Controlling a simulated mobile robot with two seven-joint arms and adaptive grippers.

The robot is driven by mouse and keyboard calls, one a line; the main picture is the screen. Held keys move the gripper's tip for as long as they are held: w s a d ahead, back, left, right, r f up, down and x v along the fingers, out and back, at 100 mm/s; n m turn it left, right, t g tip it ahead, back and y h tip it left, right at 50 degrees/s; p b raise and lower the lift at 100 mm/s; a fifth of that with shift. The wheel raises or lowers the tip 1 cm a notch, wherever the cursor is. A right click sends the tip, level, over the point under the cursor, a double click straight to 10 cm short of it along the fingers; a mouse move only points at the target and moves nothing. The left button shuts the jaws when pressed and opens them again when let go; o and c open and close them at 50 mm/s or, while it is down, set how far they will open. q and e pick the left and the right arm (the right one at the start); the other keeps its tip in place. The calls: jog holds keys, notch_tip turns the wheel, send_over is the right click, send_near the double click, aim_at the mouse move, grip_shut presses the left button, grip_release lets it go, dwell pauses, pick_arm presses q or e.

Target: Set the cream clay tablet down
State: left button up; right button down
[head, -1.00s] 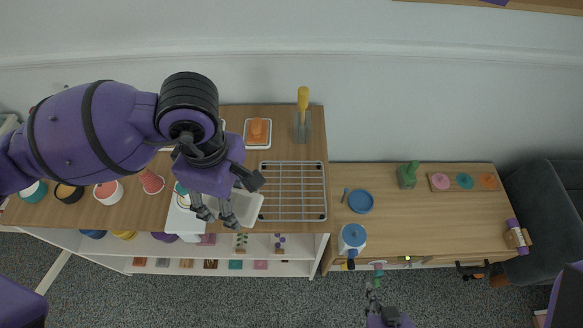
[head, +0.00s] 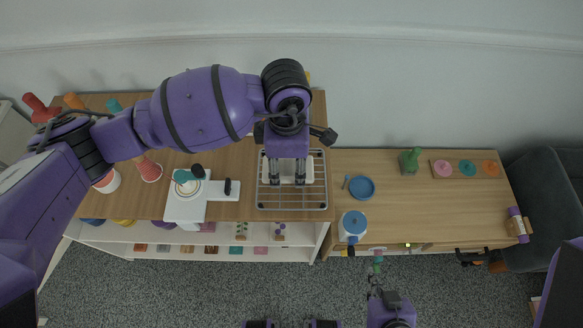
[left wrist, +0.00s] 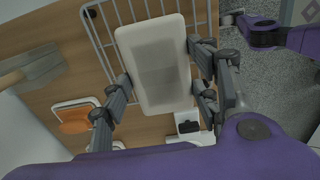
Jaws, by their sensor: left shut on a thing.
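The cream clay tablet (left wrist: 151,62) is a pale rounded slab, seen almost whole in the left wrist view. My left gripper (head: 287,179) is shut on it, with fingers on both long sides. It holds the tablet over the wire rack (head: 318,190), whose bars also show beside the tablet in the left wrist view (left wrist: 104,42). In the head view the gripper hides most of the tablet. I cannot tell whether the tablet touches the bars.
A white press-like device (head: 184,208) with a black knob stands left of the rack. A trowel (left wrist: 40,68) and an orange block on a white tray (left wrist: 74,120) lie near the rack. The right counter holds a blue plate (head: 362,188) and a blue-topped pot (head: 353,224); its middle is clear.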

aim_at(292, 165)
pick_arm(q)
jog(key=shift+w+d+f, duration=0.25)
jog(key=shift+d+f, duration=0.1)
jog(key=shift+f, duration=0.15)
notch_tip(292, 165, down, 3)
jog(key=shift+w+d+f, duration=0.1)
jog(key=shift+w+f, duration=0.05)
jog(key=shift+f, duration=0.05)
jog(key=o, duration=0.9)
jog(key=shift+f, duration=0.2)
jog(key=o, duration=0.4)
jog(key=shift+o, duration=0.2)
pick_arm(e)
jog(key=shift+f, duration=0.15)
pick_arm(q)
jog(key=shift+r, duration=0.1)
